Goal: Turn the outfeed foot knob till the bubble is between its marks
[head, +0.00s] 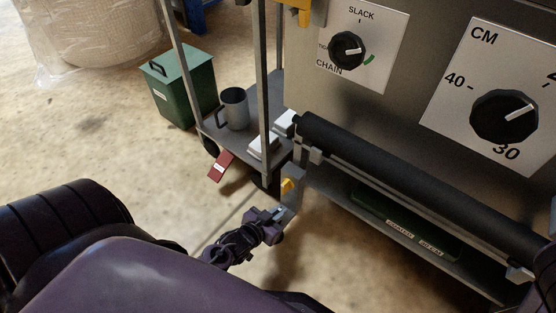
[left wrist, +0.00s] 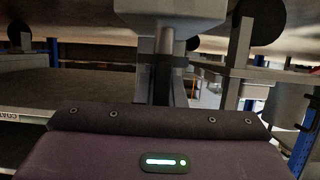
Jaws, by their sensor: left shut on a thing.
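My left gripper (head: 277,213) is low at the foot of the machine's near left leg (head: 292,197). It is shut on the outfeed foot knob, which is mostly hidden by the fingers in the head view. In the left wrist view the gripper (left wrist: 160,90) reaches forward under a grey post (left wrist: 166,38), and its purple body hides the grip itself. A small yellow part (head: 288,186) sits on the leg just above the gripper. I cannot make out the bubble or its marks in either view. My right gripper is not in view.
A black roller (head: 420,180) runs along the machine's front, below the SLACK CHAIN dial (head: 347,50) and CM dial (head: 504,117). A cart (head: 238,142) with a grey mug (head: 234,108) stands left of the leg. A green bin (head: 180,88) stands beyond. The floor left of the gripper is clear.

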